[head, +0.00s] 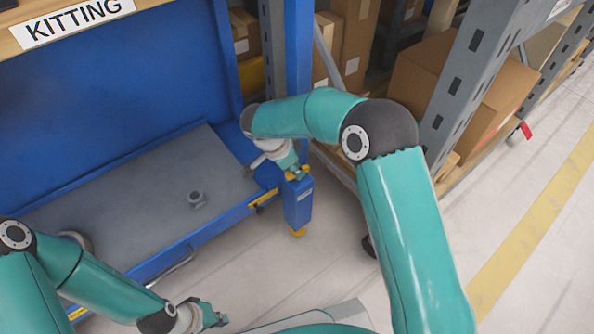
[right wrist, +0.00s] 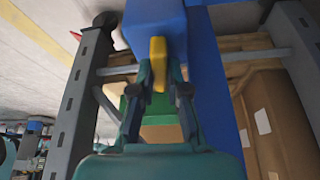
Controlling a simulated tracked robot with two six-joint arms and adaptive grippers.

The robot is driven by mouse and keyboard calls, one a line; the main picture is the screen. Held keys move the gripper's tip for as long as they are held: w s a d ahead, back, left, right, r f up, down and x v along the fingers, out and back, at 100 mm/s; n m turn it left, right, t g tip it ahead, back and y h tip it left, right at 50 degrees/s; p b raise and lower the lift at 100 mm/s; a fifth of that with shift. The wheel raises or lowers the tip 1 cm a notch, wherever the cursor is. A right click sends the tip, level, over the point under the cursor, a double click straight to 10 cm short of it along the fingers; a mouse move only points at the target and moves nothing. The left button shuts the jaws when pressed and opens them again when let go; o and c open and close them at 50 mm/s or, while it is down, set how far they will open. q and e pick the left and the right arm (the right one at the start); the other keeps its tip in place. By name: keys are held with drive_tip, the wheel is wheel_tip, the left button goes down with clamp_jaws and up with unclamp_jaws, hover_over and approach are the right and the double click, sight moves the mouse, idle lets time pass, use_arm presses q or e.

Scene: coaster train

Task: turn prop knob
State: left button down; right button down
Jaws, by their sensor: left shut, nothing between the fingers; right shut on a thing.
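The yellow knob (right wrist: 158,64) shows in the right wrist view between the fingertips of my right gripper (right wrist: 158,72). It sits against a blue box (right wrist: 155,22). In the head view my right gripper (head: 298,173) is at the top of this blue box (head: 298,205), at the right corner of the blue workstation, and is shut on the knob. The arm and gripper mostly hide the knob there. My left gripper (head: 212,318) is shut and empty, low in the head view and away from the box.
The grey worktop (head: 140,190) holds a small grey ring-like part (head: 197,199). A grey rack upright (head: 465,75) and cardboard boxes (head: 450,80) stand close to my right arm. Open floor with a yellow line (head: 530,230) lies to the right.

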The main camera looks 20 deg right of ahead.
drive_tip(key=shift+w+n+t+b, duration=0.1)
drive_tip(key=shift+n+t+b, duration=0.4)
drive_tip(key=shift+n, duration=0.4)
drive_tip(key=n+t, duration=0.1)
drive_tip(key=n, duration=0.1)
drive_tip(key=shift+d+r+n+y, duration=0.1)
drive_tip(key=shift+n+y, duration=0.3)
drive_tip(key=n+t+y, duration=0.1)
drive_tip(key=n, duration=0.3)
drive_tip(key=shift+n, duration=0.3)
drive_tip(key=n, duration=0.1)
drive_tip(key=n+y, duration=0.1)
drive_tip(key=n, duration=0.1)
drive_tip(key=shift+d+r+t+y, duration=0.15)
drive_tip(key=shift+t+y, duration=0.15)
drive_tip(key=n+y+p, duration=0.1)
drive_tip(key=n, duration=0.2)
drive_tip(key=shift+d+r, duration=0.1)
drive_tip(key=shift+n+y+p, duration=0.5)
drive_tip(key=shift+n+p, duration=0.6)
drive_tip(key=shift+p, duration=0.15)
drive_tip(key=shift+n+p, duration=0.6)
drive_tip(key=shift+p, duration=0.05)
